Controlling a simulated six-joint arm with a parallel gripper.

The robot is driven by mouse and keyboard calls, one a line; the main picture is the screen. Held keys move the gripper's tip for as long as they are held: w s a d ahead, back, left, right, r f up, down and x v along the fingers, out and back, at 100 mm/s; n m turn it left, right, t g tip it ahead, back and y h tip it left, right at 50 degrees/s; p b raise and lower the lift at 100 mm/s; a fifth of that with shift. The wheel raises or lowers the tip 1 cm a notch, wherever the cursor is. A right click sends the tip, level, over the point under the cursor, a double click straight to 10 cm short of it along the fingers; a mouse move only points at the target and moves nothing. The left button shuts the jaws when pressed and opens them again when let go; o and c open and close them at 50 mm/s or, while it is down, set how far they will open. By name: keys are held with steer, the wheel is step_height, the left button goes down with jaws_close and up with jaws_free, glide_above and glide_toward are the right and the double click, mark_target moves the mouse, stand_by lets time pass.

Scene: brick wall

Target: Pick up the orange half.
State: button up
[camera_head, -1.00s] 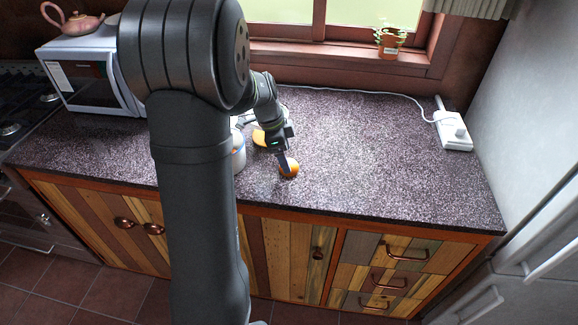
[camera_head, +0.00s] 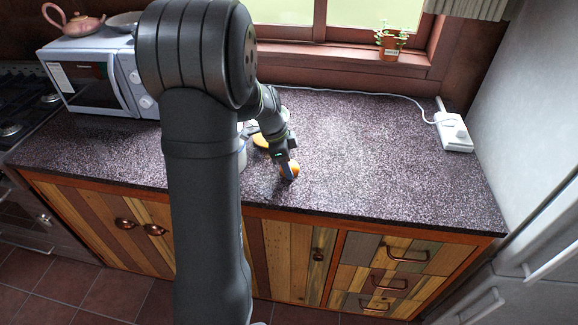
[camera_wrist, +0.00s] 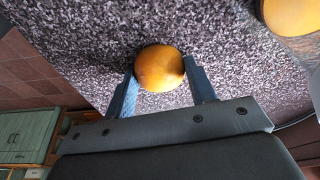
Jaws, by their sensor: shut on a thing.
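The orange half (camera_wrist: 160,68) shows in the wrist view as a rounded orange shape between the two fingertips of my gripper (camera_wrist: 161,82). One finger is on each side of it, and my gripper is shut on it. In the head view the orange half (camera_head: 295,170) shows beside the fingers of my gripper (camera_head: 288,171), low at the countertop, partly hidden by them. I cannot tell whether it still touches the counter.
Another orange-yellow item (camera_wrist: 292,14) lies nearby, and it also shows in the head view (camera_head: 261,140). A pale container (camera_head: 242,153) is partly hidden by my arm. A white power strip (camera_head: 454,132) stands far right. The right side of the speckled counter (camera_head: 380,160) is clear.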

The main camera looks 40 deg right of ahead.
steer(key=shift+r, duration=0.1)
steer(key=shift+r, duration=0.5)
step_height(320, 180, up, 2)
steer(key=shift+r, duration=0.25)
steer(key=s+d+r, duration=0.3)
steer(key=s+r, duration=0.4)
steer(key=s, duration=0.3)
steer(key=w+r+n+t, duration=0.1)
steer(key=w+r+n, duration=0.25)
steer(key=w, duration=0.45)
steer(key=w+r+n+t, duration=0.1)
steer(key=w+r+n, duration=0.3)
steer(key=w, duration=0.5)
steer(key=w+r+n+t, duration=0.1)
steer(key=w+r+n, duration=0.1)
steer(key=w+n, duration=0.45)
steer(key=shift+w+f+m, duration=0.25)
steer(key=shift+f+m, duration=0.1)
steer(key=shift+f, duration=0.45)
steer(key=shift+w+f+m, duration=0.25)
steer(key=shift+f+m, duration=0.05)
steer(key=shift+f, duration=0.45)
steer(key=shift+w+f+m, duration=0.25)
steer(key=shift+f+m, duration=0.1)
steer(key=shift+f, duration=0.45)
steer(key=shift+f, duration=1.15)
